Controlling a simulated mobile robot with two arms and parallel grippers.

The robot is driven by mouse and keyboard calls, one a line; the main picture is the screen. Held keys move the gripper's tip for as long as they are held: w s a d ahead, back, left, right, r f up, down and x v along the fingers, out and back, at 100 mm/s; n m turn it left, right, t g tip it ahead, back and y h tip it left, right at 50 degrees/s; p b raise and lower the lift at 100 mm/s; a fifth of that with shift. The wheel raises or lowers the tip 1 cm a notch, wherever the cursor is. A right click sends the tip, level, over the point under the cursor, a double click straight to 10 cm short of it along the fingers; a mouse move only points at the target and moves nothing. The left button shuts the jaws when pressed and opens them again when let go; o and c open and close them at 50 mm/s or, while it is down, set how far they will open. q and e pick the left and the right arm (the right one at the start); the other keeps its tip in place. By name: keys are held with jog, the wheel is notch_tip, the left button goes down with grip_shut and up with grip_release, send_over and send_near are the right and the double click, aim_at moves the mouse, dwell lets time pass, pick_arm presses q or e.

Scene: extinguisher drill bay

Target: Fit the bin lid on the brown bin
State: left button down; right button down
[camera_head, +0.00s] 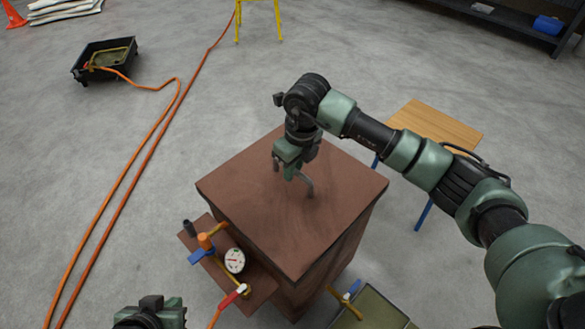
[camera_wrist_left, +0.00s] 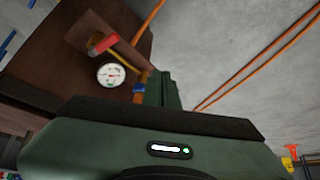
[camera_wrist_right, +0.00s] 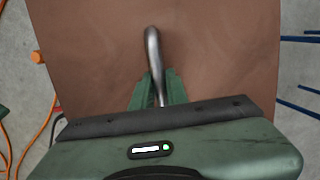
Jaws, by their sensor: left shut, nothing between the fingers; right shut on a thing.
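The bin lid (camera_head: 290,230) is a flat brown square with a bent grey handle (camera_head: 309,187). It lies over the brown bin (camera_head: 338,254), its edges looking roughly in line with the walls; I cannot tell whether a gap is left beneath. My right gripper (camera_head: 292,176) points down and is shut on the handle, which stands up between its fingers in the right wrist view (camera_wrist_right: 155,88). My left gripper (camera_head: 152,305) is shut and empty at the bottom edge of the head view, left of the bin, mostly cut off. Its fingers show in the left wrist view (camera_wrist_left: 167,90).
A brown panel with a gauge (camera_head: 234,260) and valves sits at the bin's near left side. A green-topped thing (camera_head: 372,310) is at the bottom right. A wooden stool (camera_head: 435,125) stands behind right. Orange hoses (camera_head: 150,150) and a black tray (camera_head: 105,60) lie left on open floor.

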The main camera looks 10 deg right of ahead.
pick_arm(q)
jog(key=shift+t+h, duration=0.3)
jog(key=shift+t, duration=0.6)
jog(key=shift+w+d+r+b, duration=0.25)
jog(key=shift+w+r, duration=0.2)
jog(key=shift+w, duration=0.4)
jog(key=shift+w+d+r+b, duration=0.1)
jog(key=shift+w+d+r, duration=0.3)
jog(key=shift+w, duration=0.45)
pick_arm(e)
jog(key=shift+w+f, duration=0.1)
jog(key=shift+f, duration=0.25)
pick_arm(q)
jog(key=shift+a, duration=0.1)
